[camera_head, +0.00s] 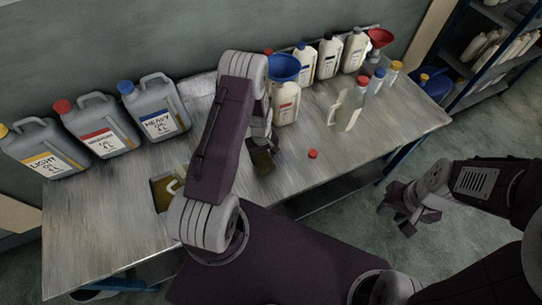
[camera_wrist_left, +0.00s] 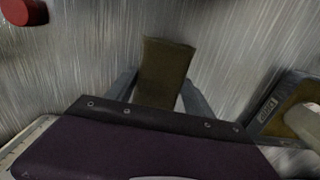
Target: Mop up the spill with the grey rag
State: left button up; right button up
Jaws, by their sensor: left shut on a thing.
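My left gripper (camera_head: 264,150) is over the middle of the metal table, its fingers shut on an olive-brown, cloth-like piece. The left wrist view shows this olive-brown piece (camera_wrist_left: 165,72) upright between the two fingers (camera_wrist_left: 158,92). Its colour is not grey; I cannot tell whether it is the rag, soaked. A pale grey patch (camera_head: 199,86) lies at the back of the table, partly behind my left arm; I cannot tell what it is. I make out no clear spill. My right gripper (camera_head: 397,217) is open and empty, off the table's right front side.
A grey container with brown liquid (camera_head: 163,192) stands left of my left arm. Several grey oil cans (camera_head: 98,124) line the back left. White bottles (camera_head: 328,58), a blue funnel (camera_head: 284,67) and a clear jug (camera_head: 348,110) stand at the right. A red cap (camera_head: 313,154) lies near the gripper.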

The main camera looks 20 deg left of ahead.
pick_arm(q)
jog(key=shift+r, duration=0.25)
notch_tip(320, 180, up, 7)
jog(key=p, duration=0.5)
jog(key=shift+f+p, duration=0.1)
jog(key=shift+p, duration=0.25)
jog(key=shift+f, duration=0.15)
